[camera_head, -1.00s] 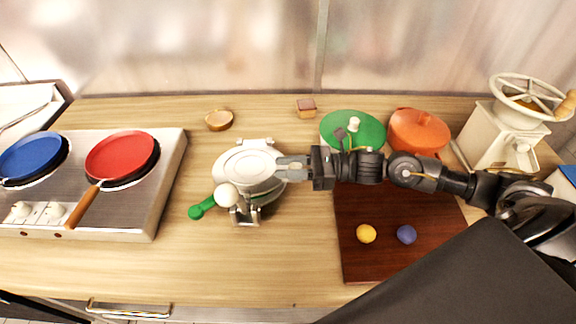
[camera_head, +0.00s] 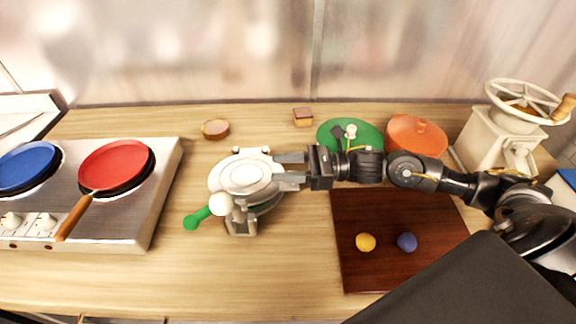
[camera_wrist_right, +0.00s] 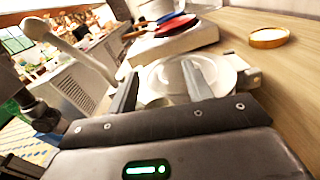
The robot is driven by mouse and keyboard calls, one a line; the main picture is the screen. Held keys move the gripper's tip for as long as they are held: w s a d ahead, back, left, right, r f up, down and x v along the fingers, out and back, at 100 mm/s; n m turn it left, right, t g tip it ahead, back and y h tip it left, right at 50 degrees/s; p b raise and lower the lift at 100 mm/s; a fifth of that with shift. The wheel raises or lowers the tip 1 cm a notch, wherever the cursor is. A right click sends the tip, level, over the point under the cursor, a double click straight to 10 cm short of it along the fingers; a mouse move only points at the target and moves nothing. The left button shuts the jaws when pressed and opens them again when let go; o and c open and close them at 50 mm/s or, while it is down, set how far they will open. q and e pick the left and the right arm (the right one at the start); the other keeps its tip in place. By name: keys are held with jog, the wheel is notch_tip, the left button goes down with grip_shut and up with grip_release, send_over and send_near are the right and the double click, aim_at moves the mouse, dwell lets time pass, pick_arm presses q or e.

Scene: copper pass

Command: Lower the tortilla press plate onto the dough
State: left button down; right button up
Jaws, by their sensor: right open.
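The tortilla press has a pale round top plate (camera_head: 245,172) that lies roughly flat over its grey base (camera_head: 242,226). No dough shows between the plates; the top plate hides that space. My right gripper (camera_head: 291,168) is open at the plate's right edge, its fingers apart. In the right wrist view its fingers (camera_wrist_right: 162,88) reach toward the plate (camera_wrist_right: 188,76); I cannot tell whether they touch it. My left gripper is not in view.
A stove with a blue pan (camera_head: 26,166) and red pan (camera_head: 116,163) stands left. A dark board (camera_head: 385,270) bears a yellow ball (camera_head: 365,242) and a blue ball (camera_head: 407,242). The front counter is clear.

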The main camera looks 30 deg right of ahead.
jog(key=b+v, duration=0.3)
jog(key=v, duration=0.7)
jog(key=shift+s+d+b, duration=0.2)
jog(key=shift+d+b, duration=0.15)
jog(key=shift+b, duration=0.05)
